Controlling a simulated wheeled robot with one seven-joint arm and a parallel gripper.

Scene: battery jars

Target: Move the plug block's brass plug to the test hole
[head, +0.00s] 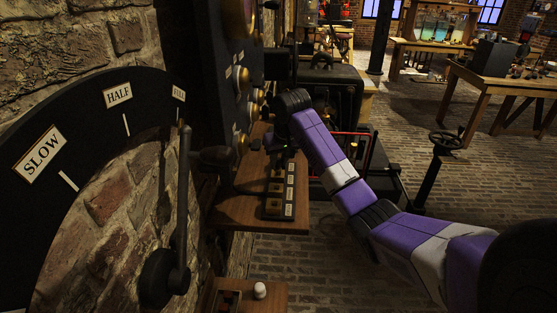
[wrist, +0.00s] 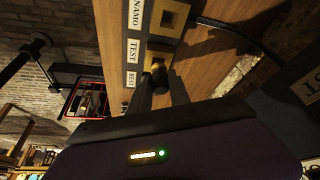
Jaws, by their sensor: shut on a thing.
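The plug block (head: 275,206) sits on a wooden shelf in the head view, a dark strip with brass squares and white labels. In the wrist view, labels read DYNAMO, TEST (wrist: 132,51) and REST (wrist: 130,80). A brass square with a dark hole (wrist: 172,18) is beside the DYNAMO label. My gripper (wrist: 161,84) is shut on the brass plug (wrist: 158,70), a small dark-looking knob between the fingertips, close to the block near TEST and REST. The plug's lower end and the test hole are hidden, so I cannot tell whether it is seated.
The wooden shelf (head: 240,203) is against a dark panel with brass fittings. A lever (head: 181,215) and speed dial are at the left. A black cable (wrist: 225,32) crosses the shelf.

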